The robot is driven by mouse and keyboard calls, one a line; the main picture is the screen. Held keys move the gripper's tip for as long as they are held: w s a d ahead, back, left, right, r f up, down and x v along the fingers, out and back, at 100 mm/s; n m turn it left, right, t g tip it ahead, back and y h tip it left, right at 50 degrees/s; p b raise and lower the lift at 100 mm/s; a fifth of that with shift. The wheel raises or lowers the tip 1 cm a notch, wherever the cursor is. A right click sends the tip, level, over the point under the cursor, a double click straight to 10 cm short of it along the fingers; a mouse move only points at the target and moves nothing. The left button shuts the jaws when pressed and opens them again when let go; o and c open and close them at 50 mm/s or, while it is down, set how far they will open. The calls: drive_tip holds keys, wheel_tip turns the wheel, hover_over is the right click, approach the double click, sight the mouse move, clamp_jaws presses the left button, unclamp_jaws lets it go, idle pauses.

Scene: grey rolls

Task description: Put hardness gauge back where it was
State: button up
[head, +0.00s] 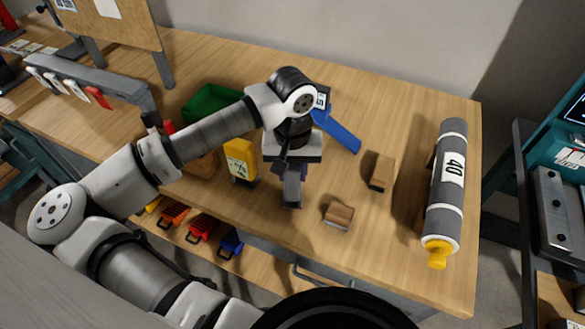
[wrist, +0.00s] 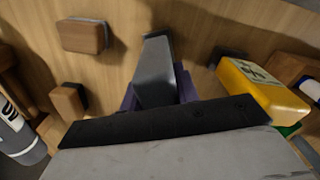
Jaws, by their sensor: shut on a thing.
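My gripper (head: 292,192) is over the front middle of the bench, pointing down. It is shut on a purple thing (wrist: 129,97), which I take to be the hardness gauge. Only purple edges show on both sides of the grey finger (wrist: 155,72) in the wrist view; the rest is hidden. I cannot tell whether it touches the bench. A yellow block with a label (head: 240,160) stands just left of my gripper, apart from it. It also shows at the right of the wrist view (wrist: 258,92).
Two wooden blocks (head: 382,171) (head: 339,215) lie right of my gripper. A grey roll marked 40 (head: 448,190) lies near the right edge. A blue strip (head: 338,131) is behind, a green bin (head: 209,103) back left. Bare bench (head: 405,105) shows at the back right.

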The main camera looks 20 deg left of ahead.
drive_tip(key=shift+f, duration=0.15)
drive_tip(key=o, duration=1)
wheel_tip(320, 180, up, 12)
drive_tip(key=b, duration=0.2)
drive_tip(key=shift+r+b, duration=0.2)
drive_tip(key=shift+b, duration=0.2)
